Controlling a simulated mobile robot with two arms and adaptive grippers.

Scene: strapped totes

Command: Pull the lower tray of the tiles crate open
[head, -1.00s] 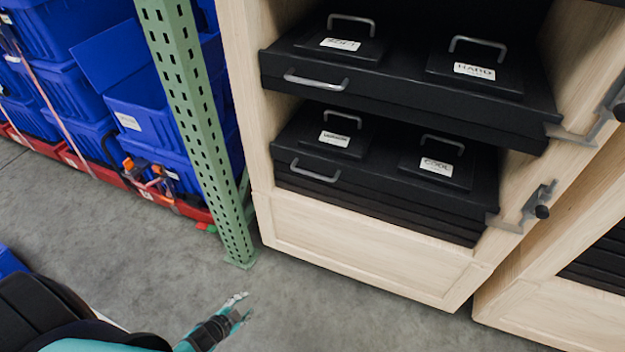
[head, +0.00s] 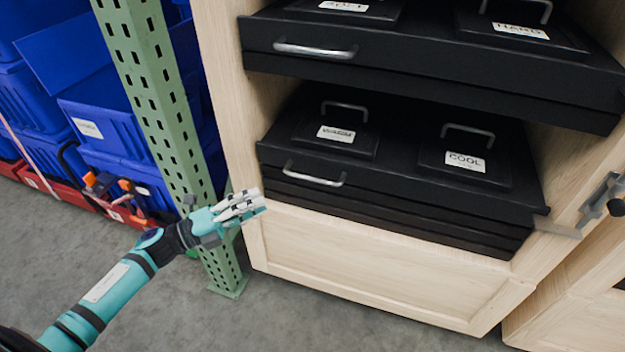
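The wooden crate (head: 380,270) holds an upper black tray (head: 420,75) and a lower black tray (head: 400,187). The lower tray has a silver bar handle (head: 314,175) at the left of its front. On it are two lidded boxes: one with a label too blurred to read surely (head: 337,135), one labelled COOL (head: 466,163). My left gripper (head: 252,205) is in front of the crate's left post, left of and below the lower handle, apart from it. Its fingers look close together; whether they are shut is unclear. It holds nothing visible.
A green perforated rack post (head: 160,100) stands close behind my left wrist. Blue totes (head: 110,130) on a red base are at the left. The grey floor (head: 330,325) in front is clear.

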